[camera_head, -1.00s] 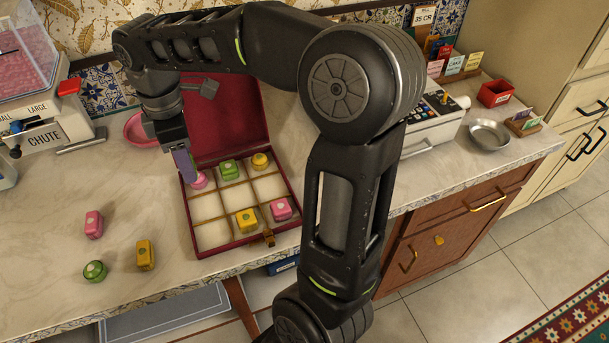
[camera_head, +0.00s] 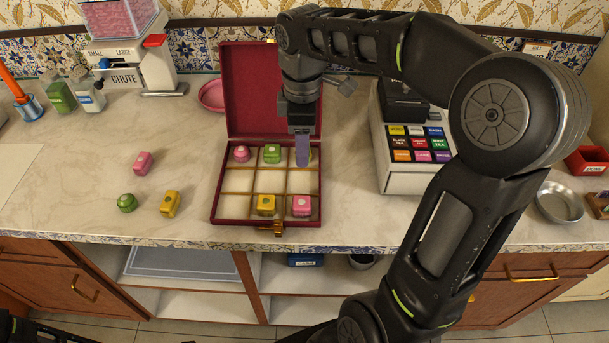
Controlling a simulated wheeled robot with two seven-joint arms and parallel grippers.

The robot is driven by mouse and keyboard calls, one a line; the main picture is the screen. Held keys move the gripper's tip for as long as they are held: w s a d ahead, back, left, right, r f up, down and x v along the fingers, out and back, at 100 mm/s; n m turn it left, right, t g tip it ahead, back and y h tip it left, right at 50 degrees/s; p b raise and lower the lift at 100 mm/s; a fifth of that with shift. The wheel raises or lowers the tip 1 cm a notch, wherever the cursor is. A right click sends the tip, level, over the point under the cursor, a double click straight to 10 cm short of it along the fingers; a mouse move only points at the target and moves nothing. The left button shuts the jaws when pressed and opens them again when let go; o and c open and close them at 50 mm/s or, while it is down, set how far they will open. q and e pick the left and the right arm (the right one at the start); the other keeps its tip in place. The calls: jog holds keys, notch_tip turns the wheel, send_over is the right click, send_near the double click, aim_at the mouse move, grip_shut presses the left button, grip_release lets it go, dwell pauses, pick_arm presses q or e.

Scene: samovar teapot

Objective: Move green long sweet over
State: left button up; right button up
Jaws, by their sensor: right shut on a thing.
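The green long sweet (camera_head: 272,153) lies in the back middle compartment of the open dark red box (camera_head: 216,213). A round pink sweet (camera_head: 241,153) is in the back left compartment. My right gripper (camera_head: 302,160) points down into the back right compartment. It is shut on a yellow sweet (camera_head: 310,157), which its fingers mostly hide. In the front row, a yellow sweet (camera_head: 265,204) is in the middle and a pink sweet (camera_head: 302,205) at the right. The front left compartment looks empty. My left gripper is not in view.
On the counter left of the box lie a pink sweet (camera_head: 142,162), a round green sweet (camera_head: 127,203) and a yellow long sweet (camera_head: 170,203). A pink dish (camera_head: 211,95) is behind. A cash register (camera_head: 405,180) stands right of the box, near my right arm.

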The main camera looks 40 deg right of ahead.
jog(key=shift+f, duration=2.4)
jog(key=shift+f, duration=1.9)
jog(key=shift+f, duration=0.1)
jog(key=o, duration=1.3)
jog(key=shift+o, duration=0.2)
notch_tip(320, 180, up, 12)
jog(key=shift+r, duration=0.15)
